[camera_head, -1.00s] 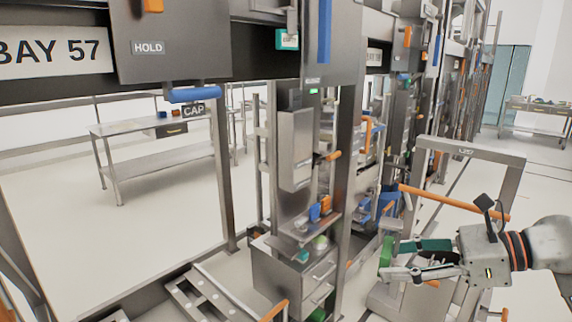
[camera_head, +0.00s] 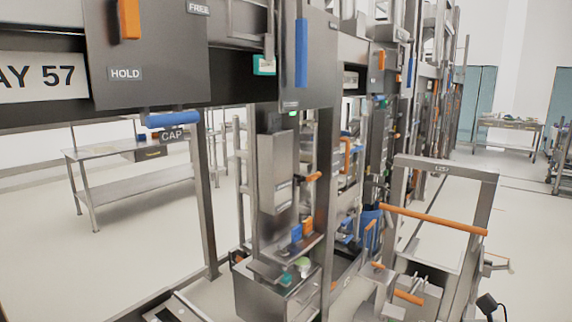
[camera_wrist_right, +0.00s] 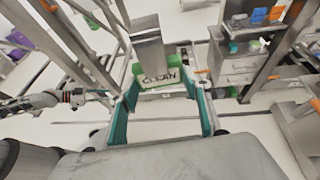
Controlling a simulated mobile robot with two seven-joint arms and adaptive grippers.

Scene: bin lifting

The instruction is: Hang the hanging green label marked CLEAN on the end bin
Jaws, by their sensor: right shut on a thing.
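The green label (camera_wrist_right: 157,77) marked CLEAN shows upright in the right wrist view. My right gripper (camera_wrist_right: 163,86) is shut on it, with one teal finger at each side. A grey metal upright part stands just beyond the label; I cannot tell whether they touch. In the head view the label and the right gripper's fingers are out of frame; only a small black part of mine shows at the bottom right. What looks like my left gripper (camera_wrist_right: 97,95) shows small at the left of the right wrist view; its jaws are unclear. I cannot tell which container is the end bin.
A steel rack with a BAY 57 sign (camera_head: 42,82) and a HOLD panel (camera_head: 150,55) fills the left and middle. A metal frame with an orange bar (camera_head: 432,219) stands at the right. A bench (camera_head: 110,152) stands behind. Open floor lies at far right.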

